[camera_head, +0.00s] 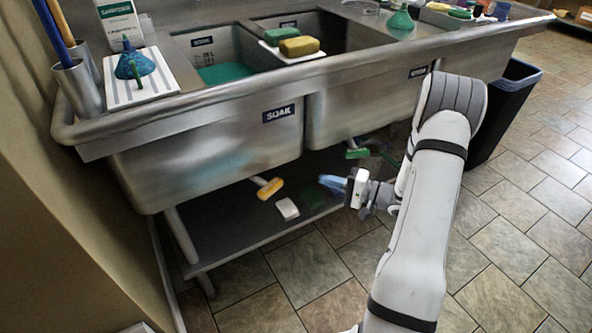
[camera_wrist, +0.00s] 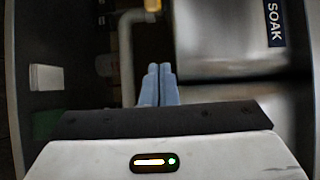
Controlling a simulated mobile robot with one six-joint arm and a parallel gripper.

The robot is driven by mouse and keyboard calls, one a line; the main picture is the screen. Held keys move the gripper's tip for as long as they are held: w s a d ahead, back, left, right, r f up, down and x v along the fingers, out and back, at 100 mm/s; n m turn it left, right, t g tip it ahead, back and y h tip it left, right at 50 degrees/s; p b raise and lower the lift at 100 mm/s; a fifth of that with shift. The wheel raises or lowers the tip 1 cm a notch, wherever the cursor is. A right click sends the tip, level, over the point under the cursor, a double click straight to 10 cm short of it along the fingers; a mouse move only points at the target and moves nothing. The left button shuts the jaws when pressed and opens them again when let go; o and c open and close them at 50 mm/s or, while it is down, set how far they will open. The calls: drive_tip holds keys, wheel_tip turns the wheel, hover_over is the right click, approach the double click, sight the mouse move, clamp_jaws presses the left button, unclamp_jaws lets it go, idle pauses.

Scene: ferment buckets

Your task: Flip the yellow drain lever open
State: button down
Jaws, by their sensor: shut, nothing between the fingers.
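The yellow drain lever (camera_head: 270,188) sticks out below the left sink basin, on a pale stub of pipe. In the wrist view a small yellow piece (camera_wrist: 153,5), likely this lever, shows at the top edge, cut off by the frame. My gripper (camera_head: 328,183) is under the sink, to the right of the yellow lever and apart from it. Its bluish fingers (camera_wrist: 160,70) are shut together with nothing between them. A green lever (camera_head: 357,153) sits under the right basin, above my gripper in the head view.
The steel left basin (camera_head: 205,165), labelled SOAK, hangs above the lower shelf (camera_head: 230,232). A white block (camera_head: 287,209) and a dark green pad (camera_head: 312,196) lie on that shelf. A dark bin (camera_head: 503,105) stands at the right. The tiled floor in front is clear.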

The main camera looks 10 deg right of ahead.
drive_tip(key=shift+w+d+f+t, duration=0.2)
drive_tip(key=shift+d+t, duration=0.1)
drive_tip(key=shift+d, duration=0.1)
drive_tip(key=w+a+b, duration=0.2)
drive_tip(key=w+a, duration=0.1)
drive_tip(key=a, duration=0.8)
drive_tip(key=shift+w+b, duration=0.35)
drive_tip(key=shift+b, duration=0.05)
